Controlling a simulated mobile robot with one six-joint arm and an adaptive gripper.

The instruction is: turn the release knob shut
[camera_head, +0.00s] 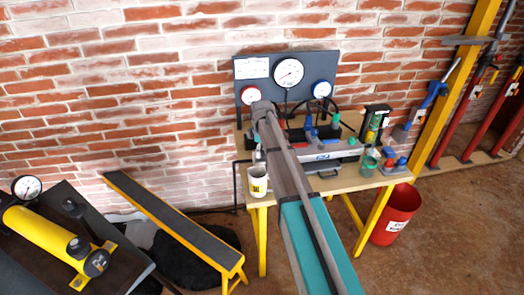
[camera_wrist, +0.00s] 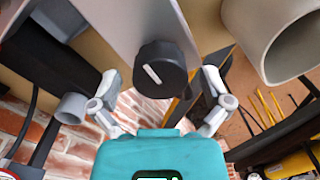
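The release knob (camera_wrist: 165,68) is a round black knob with a white line, on a grey plate at the top middle of the wrist view. Its line slants from upper left to lower right. My gripper (camera_wrist: 160,92) is open, with one pale finger on each side of the knob. There are visible gaps between the fingers and the knob, and nothing is held. In the head view my arm reaches to the bench (camera_head: 290,190) and hides the knob and gripper. A grey pump unit (camera_head: 322,154) lies on the bench, partly behind my arm.
A gauge panel (camera_head: 284,92) stands at the back of the bench. A white mug (camera_head: 257,182) is left of my arm. In the wrist view a pale open cylinder (camera_wrist: 285,38) is close on the right. A red bucket (camera_head: 397,215) and a yellow-legged plank (camera_head: 172,222) flank the bench.

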